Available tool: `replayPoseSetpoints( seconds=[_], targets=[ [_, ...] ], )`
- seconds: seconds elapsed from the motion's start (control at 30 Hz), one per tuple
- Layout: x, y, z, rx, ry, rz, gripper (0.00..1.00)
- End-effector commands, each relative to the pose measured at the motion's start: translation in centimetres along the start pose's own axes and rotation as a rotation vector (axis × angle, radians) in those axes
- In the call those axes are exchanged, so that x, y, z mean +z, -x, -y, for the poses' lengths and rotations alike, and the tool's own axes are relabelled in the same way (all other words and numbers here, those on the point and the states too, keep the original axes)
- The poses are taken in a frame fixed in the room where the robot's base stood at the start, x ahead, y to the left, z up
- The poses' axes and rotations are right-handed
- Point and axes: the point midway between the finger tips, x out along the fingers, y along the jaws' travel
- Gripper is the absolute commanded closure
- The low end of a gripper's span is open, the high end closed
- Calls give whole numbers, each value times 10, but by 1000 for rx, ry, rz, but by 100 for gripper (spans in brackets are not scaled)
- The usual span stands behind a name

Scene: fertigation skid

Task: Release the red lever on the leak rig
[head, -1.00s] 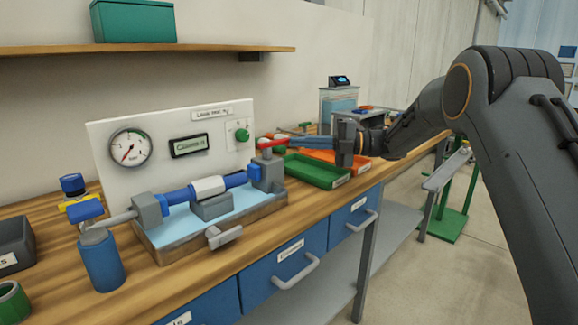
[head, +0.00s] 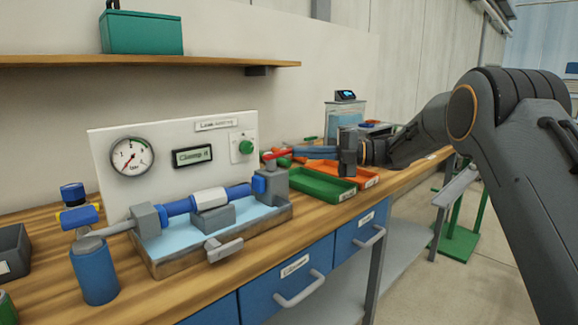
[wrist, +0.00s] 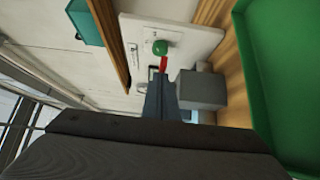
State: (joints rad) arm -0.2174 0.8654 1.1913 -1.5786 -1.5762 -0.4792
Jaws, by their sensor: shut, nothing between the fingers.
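The leak rig has a white back panel (head: 107,183) with a gauge (head: 131,156) and a small display (head: 193,155). A blue and white pipe (head: 209,198) runs between two grey blocks over a light blue tray. The red lever (head: 276,155) sits above the right grey block (head: 273,184), pointing right. My gripper (head: 297,151) is shut and empty, its tips at or very near the lever's right end. In the wrist view the red lever (wrist: 163,63) shows just beyond the fingertips (wrist: 160,78); I cannot tell whether they touch.
A green knob (head: 246,147) is on the panel, close behind the lever. A green tray (head: 318,186) and an orange tray (head: 364,180) lie below my gripper. A blue bottle (head: 95,272) stands front left. A wooden shelf (head: 150,60) runs above.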

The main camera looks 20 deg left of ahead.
Motion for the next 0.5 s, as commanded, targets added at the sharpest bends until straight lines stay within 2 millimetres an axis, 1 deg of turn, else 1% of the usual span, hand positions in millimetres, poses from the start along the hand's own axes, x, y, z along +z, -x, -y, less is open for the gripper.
replayPoseSetpoints(
  seconds=[0.03,0.27,0.37,0.5],
  targets=[
    [7,-6,-8,7,14,23,100],
    [5,-6,-9,7,15,19,100],
    [0,0,-9,6,14,14,100],
    [-10,17,-8,5,12,8,100]
  ],
)
